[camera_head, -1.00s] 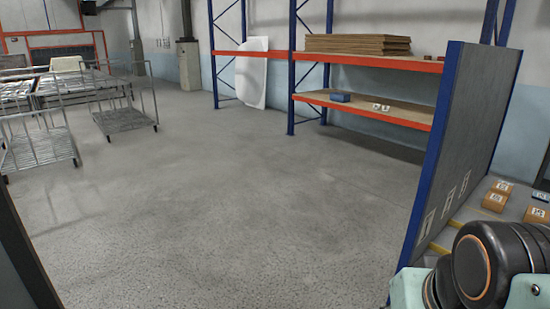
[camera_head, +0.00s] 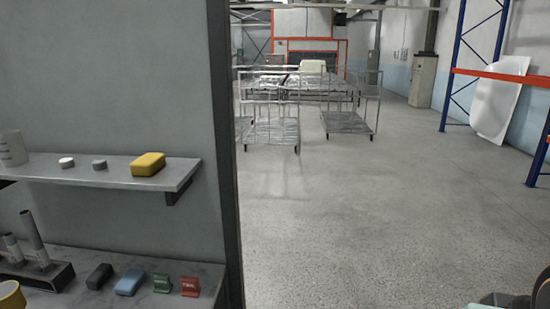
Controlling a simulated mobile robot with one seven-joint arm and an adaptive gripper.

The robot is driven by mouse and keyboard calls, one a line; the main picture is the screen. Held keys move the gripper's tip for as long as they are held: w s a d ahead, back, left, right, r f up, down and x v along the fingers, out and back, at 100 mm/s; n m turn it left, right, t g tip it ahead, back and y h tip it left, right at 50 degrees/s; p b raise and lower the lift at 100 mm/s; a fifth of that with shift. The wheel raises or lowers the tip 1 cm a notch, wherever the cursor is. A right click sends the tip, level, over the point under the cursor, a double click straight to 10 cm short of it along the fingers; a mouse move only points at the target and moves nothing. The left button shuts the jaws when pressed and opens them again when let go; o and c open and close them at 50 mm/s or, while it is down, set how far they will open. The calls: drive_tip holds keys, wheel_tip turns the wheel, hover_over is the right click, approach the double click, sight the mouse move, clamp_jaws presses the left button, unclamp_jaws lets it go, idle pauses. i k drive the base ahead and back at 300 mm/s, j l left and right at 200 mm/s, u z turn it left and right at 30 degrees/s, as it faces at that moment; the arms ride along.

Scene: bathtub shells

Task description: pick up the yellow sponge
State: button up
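The yellow sponge (camera_head: 148,164) lies at the right end of a grey wall shelf (camera_head: 118,181) on the left of the head view. It is a rounded yellow block with a darker lower side, and nothing covers it. My gripper is not in view. Only a small part of my arm shows at the bottom right corner, far from the sponge.
Two small round pieces (camera_head: 67,163) and a pale cup (camera_head: 11,149) share the shelf. The counter below (camera_head: 75,293) holds a blue block (camera_head: 130,282), a dark block, and green and red pieces. A dark post (camera_head: 226,150) edges the wall. Open floor (camera_head: 390,220) lies right; wire carts (camera_head: 350,115) stand behind.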

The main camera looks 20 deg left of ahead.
sight(149, 164)
drive_tip(key=i+u, duration=0.15)
drive_tip(key=u, duration=0.25)
drive_tip(key=i+u, duration=0.2)
drive_tip(key=u, duration=0.2)
drive_tip(key=i+l+u, duration=0.1)
drive_tip(key=u, duration=0.25)
drive_tip(key=i+u, duration=0.2)
drive_tip(key=u, duration=0.15)
drive_tip(key=i+l+u, duration=0.15)
drive_tip(key=u, duration=0.2)
drive_tip(key=i+l+u, duration=0.1)
drive_tip(key=u, duration=0.3)
drive_tip(key=i+l, duration=0.05)
drive_tip(key=i, duration=0.05)
